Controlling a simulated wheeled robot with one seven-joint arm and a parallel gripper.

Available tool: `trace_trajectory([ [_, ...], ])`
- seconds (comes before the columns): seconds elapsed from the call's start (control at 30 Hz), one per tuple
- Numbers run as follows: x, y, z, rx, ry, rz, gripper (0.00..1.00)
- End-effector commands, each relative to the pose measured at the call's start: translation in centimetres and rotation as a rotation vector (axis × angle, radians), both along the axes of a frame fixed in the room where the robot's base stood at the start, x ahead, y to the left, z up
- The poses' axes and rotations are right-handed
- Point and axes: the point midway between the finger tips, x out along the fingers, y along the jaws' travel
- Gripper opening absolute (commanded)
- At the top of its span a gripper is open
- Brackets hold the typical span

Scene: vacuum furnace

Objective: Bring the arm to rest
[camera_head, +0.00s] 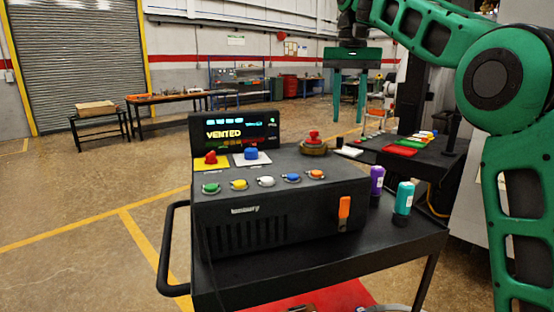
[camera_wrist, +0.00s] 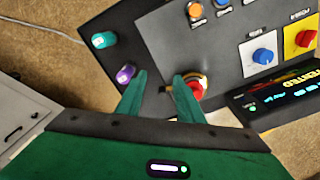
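My gripper (camera_head: 348,98) is green and hangs fingers-down above and behind the right part of the black control box (camera_head: 280,222). Its two fingers are apart with nothing between them. In the wrist view my gripper (camera_wrist: 156,85) also shows open and empty, with a red button (camera_wrist: 196,89) under one finger's side. My arm reaches up along the right side of the head view and bends over to the gripper. The box's screen (camera_head: 232,133) reads "VENTED".
The box stands on a black cart (camera_head: 390,247) with a handle at left. A purple bottle (camera_head: 376,181) and a teal bottle (camera_head: 403,198) stand right of it. A dark table (camera_head: 440,160) with coloured trays is behind. Open floor lies to the left.

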Motion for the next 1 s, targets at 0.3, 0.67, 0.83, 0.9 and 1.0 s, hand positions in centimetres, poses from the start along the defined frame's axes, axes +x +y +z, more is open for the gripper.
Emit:
trace_trajectory([
  [0.3,-2.1,-4.9,-1.5,0.000,-0.001,-0.047,0.34],
  [0.67,-8.5,-11.8,-6.3,-0.001,-0.001,-0.110,0.34],
  [0.83,-13.8,-16.0,-10.4,0.001,-0.003,-0.152,0.34],
  [0.9,-16.3,-17.4,-12.4,0.001,-0.003,-0.167,0.34],
  [1.0,-20.2,-19.4,-15.3,0.002,-0.004,-0.191,0.34],
])
